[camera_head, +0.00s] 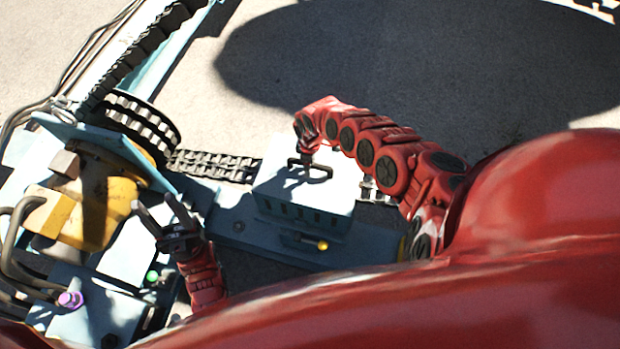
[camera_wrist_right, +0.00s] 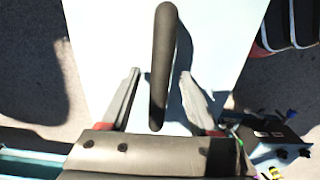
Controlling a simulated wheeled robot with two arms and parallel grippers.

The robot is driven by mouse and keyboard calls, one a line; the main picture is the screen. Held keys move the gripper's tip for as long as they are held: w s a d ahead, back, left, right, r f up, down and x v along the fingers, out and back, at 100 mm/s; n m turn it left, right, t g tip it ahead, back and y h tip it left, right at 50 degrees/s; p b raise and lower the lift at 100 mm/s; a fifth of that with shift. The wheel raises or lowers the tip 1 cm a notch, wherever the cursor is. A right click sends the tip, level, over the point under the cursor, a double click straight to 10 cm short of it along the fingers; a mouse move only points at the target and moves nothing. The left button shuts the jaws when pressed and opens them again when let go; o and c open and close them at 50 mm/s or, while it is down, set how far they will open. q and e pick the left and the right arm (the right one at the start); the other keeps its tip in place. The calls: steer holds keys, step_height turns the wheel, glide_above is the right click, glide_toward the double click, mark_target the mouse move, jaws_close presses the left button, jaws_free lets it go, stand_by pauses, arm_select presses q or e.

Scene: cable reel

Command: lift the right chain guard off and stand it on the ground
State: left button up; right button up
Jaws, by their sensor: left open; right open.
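The right chain guard (camera_head: 305,186) is a pale blue box with a dark bar handle (camera_head: 310,168) on its top. It sits over the chain on the machine's beam. My right gripper (camera_head: 306,152) is at the handle from above. In the right wrist view its jaws (camera_wrist_right: 160,95) are open, one finger on each side of the handle (camera_wrist_right: 162,70), with gaps on both sides. The guard's pale top (camera_wrist_right: 95,40) fills the middle of that view. My left gripper (camera_head: 160,215) is open and empty, left of the guard near the yellow machine part.
The chain (camera_head: 215,165) runs from the sprocket (camera_head: 140,120) to the guard. A yellow-knobbed latch (camera_head: 305,243) is on the beam in front of the guard. A purple knob (camera_head: 70,299) and a green knob (camera_head: 152,276) are at lower left. Concrete ground (camera_head: 270,50) behind is clear, partly shadowed.

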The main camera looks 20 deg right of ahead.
jaws_close()
stand_by(1.3)
